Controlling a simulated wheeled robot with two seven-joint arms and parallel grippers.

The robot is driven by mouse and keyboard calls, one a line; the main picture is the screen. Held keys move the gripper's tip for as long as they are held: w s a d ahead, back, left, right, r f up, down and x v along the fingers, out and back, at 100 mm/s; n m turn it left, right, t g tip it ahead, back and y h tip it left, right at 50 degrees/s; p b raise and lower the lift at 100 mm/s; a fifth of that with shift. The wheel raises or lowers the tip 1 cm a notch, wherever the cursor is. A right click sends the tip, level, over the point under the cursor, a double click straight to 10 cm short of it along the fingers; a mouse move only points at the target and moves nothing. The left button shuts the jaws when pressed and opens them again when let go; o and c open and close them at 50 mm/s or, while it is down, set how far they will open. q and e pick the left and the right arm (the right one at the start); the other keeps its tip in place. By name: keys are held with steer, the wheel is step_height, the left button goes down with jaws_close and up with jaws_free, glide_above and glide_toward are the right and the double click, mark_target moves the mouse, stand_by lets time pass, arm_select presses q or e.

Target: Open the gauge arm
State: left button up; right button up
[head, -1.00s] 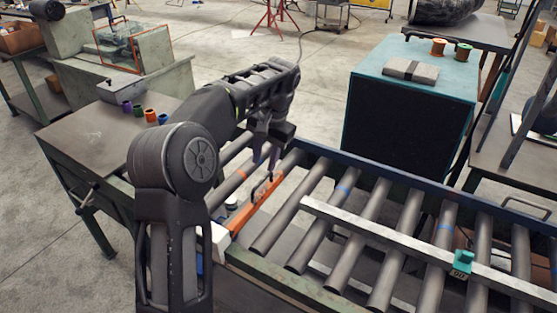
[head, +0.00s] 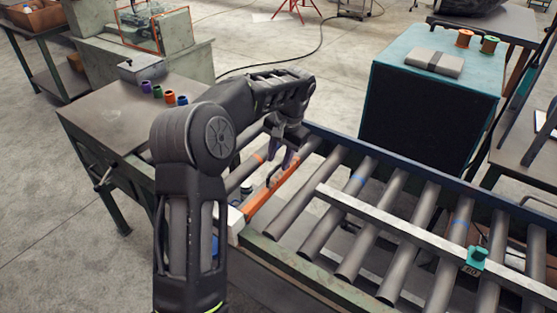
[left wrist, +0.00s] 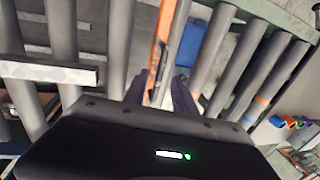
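The gauge arm is an orange bar (head: 270,190) with a black handle, lying along the left part of the roller conveyor. Its near end meets a white block (head: 236,219). In the left wrist view the orange bar (left wrist: 164,22) runs down the picture, with the black handle on it. My left gripper (head: 282,156) is over the far part of the bar, near the handle. Its dark purple fingers (left wrist: 160,94) are apart, one on each side of the bar's line; contact cannot be made out. My right gripper is not in view.
Grey rollers (head: 350,190) fill the conveyor, crossed by a pale metal rail (head: 400,226) with a teal clamp (head: 477,257). A side table (head: 110,115) with several coloured cups stands left. A teal-topped cabinet (head: 430,100) stands behind the conveyor.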

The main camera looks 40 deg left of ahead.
arm_select(q)
steer(key=shift+a+f, duration=0.15)
steer(key=shift+f, duration=0.6)
jaws_close()
steer(key=shift+r, duration=0.1)
stand_by(0.8)
